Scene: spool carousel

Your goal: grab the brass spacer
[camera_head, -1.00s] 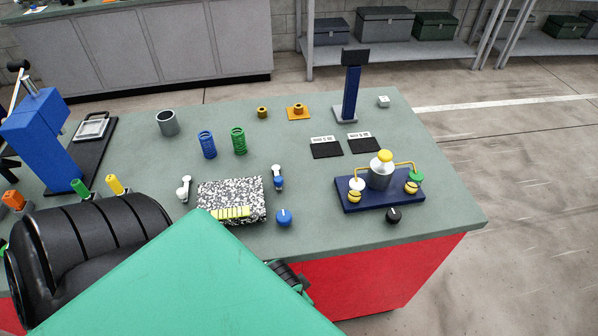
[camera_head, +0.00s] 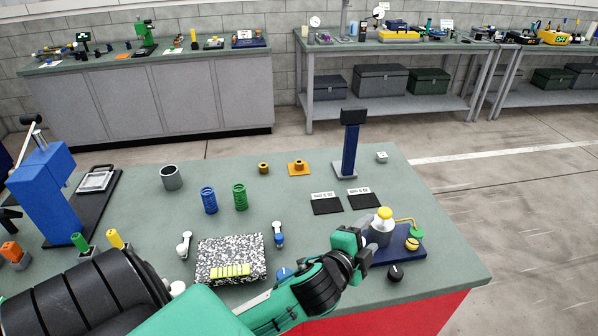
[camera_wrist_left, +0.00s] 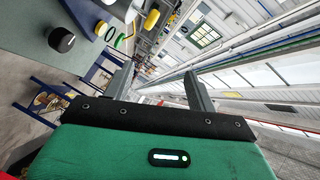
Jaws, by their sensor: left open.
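A small brass-coloured ring (camera_head: 263,168), which looks like the brass spacer, stands alone on the grey-green bench. A similar ring with a hole sits on an orange square plate (camera_head: 298,168) just right of it. My left gripper (camera_head: 362,240) is over the right part of the bench, by the blue fixture, well to the front and right of the ring. In the left wrist view its two fingers (camera_wrist_left: 160,84) are apart with nothing between them. The ring cannot be made out in that view. My right gripper is not in view.
The blue fixture (camera_head: 408,251) with a yellow-capped bottle is partly hidden by my left gripper. Blue and green springs (camera_head: 240,197), a grey cup (camera_head: 171,178) and a blue post (camera_head: 349,150) stand around the ring. A speckled block (camera_head: 230,250) lies in front.

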